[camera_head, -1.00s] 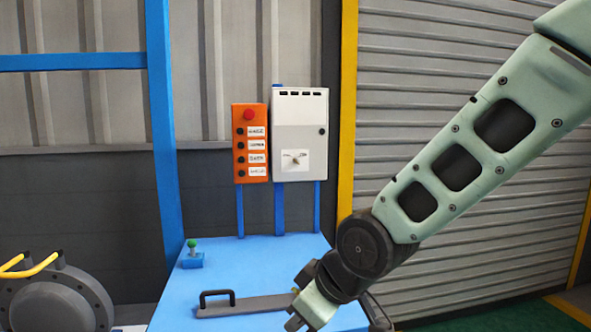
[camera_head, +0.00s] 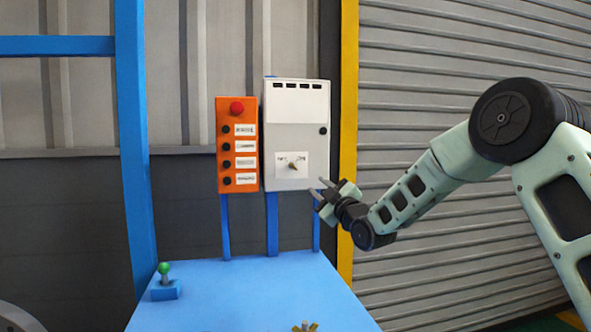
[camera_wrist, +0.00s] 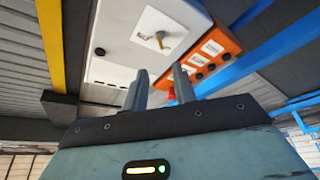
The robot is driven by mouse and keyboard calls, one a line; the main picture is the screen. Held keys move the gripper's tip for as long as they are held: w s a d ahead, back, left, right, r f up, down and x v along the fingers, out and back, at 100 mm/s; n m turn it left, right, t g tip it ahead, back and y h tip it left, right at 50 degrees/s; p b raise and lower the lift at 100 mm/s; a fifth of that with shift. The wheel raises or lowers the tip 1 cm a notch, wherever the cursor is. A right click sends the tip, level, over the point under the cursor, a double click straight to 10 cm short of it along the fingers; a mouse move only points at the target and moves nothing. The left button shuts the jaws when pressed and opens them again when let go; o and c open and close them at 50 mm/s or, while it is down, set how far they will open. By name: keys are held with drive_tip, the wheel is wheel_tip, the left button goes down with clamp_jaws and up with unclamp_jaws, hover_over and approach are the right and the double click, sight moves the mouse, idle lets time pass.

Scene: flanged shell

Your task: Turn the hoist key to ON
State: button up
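The hoist key (camera_head: 293,166) is a small tan key on a white label plate, low on the front of a light grey control box (camera_head: 298,112). In the wrist view the key (camera_wrist: 160,38) stands out from its plate, beyond the fingertips. The small words beside it are too blurred to read surely. My gripper (camera_head: 319,188) is right of and slightly below the key, in front of the box's lower right corner. In the wrist view my gripper (camera_wrist: 160,70) has its two fingers apart with nothing between them, and it does not touch the key.
An orange button panel (camera_head: 237,145) with a red button and several black buttons hangs just left of the box. A yellow post (camera_head: 348,110) and a roller shutter (camera_head: 430,60) stand to the right.

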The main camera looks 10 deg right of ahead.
sight(296, 169)
drive_tip(key=p+x, duration=0.3)
drive_tip(key=x, duration=1.1)
drive_tip(key=shift+a+f, duration=0.1)
drive_tip(key=shift+c, duration=0.4)
clamp_jaws()
